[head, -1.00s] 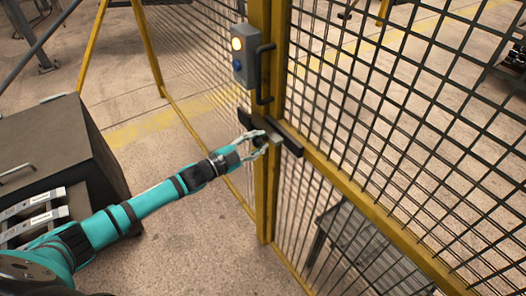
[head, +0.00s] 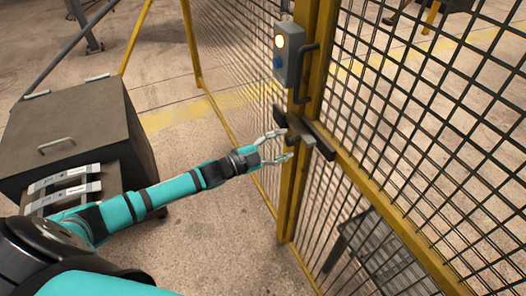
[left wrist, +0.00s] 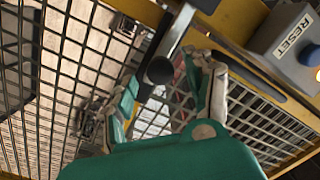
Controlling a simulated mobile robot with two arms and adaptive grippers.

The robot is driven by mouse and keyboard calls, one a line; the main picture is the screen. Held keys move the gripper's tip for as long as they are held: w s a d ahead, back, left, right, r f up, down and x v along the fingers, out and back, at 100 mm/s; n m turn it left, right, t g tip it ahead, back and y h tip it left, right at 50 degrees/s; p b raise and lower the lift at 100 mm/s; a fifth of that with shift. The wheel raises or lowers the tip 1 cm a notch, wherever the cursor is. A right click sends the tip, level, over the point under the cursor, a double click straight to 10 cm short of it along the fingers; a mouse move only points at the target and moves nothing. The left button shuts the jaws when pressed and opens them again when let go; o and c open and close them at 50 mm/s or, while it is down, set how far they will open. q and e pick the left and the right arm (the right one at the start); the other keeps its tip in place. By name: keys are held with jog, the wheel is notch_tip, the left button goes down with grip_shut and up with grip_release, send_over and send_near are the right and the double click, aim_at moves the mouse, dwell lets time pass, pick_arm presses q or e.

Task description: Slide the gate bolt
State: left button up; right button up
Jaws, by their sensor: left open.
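The gate bolt (head: 318,138) is a dark bar across the yellow gate post, at mid-height below the control box. In the left wrist view its metal handle ends in a round black knob (left wrist: 160,70). My left gripper (head: 287,145) is open and empty, its fingers pointing at the bolt from the left. In the left wrist view the open fingers (left wrist: 168,78) lie on either side of the knob in the picture. I cannot tell whether they touch it. My right gripper is not in view.
A grey control box (head: 289,55) with a lit button and a blue button sits on the post above the bolt; RESET shows in the wrist view. A black pull handle is beside it. Mesh panels (head: 420,130) flank the post. A dark cabinet (head: 75,130) stands left.

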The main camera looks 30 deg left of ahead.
pick_arm(q)
jog(key=v, duration=0.9)
